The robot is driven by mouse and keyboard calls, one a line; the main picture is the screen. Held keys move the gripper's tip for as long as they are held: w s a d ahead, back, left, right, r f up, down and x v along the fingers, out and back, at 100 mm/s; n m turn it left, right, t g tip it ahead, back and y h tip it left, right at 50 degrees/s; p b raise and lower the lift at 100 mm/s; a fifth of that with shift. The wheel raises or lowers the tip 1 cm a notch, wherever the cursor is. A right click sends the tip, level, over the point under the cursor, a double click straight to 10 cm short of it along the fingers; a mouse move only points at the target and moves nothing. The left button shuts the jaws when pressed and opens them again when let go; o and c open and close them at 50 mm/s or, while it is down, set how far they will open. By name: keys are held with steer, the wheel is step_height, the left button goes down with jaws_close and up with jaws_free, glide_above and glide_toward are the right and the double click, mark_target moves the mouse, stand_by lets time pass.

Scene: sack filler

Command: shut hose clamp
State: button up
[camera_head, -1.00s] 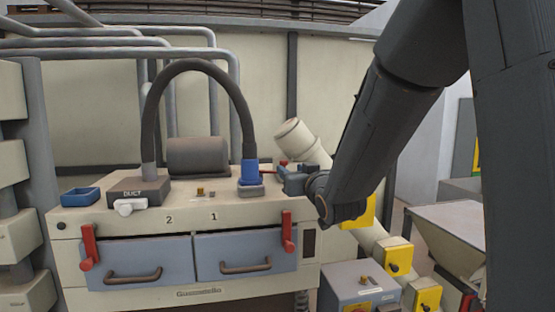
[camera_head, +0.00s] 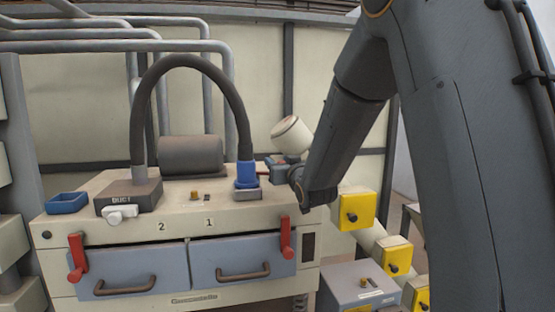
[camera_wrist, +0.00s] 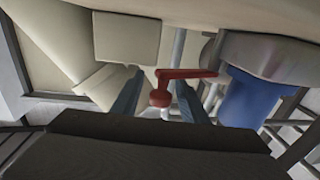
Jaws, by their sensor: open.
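A dark hose (camera_head: 190,65) arches over the machine and ends at its right in a blue cuff (camera_head: 247,172) on a grey base. A red lever (camera_wrist: 160,97), apparently the clamp's handle, shows in the wrist view and reaches right toward the blue cuff (camera_wrist: 250,98). My gripper (camera_wrist: 158,88) is open, with one blue-grey finger on each side of the lever's knob. I cannot tell whether the fingers touch it. In the head view my gripper (camera_head: 272,166) is just right of the cuff, and most of the lever is hard to see.
The machine top carries a DUCT block (camera_head: 128,196), a blue tray (camera_head: 67,203) and a dark roller (camera_head: 190,154). Two drawers with red levers (camera_head: 287,237) are on its front. Yellow boxes (camera_head: 354,208) stand at right, below my arm.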

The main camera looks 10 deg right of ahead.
steer(key=shift+w+a, duration=0.15)
steer(key=shift+w, duration=0.3)
jaws_close()
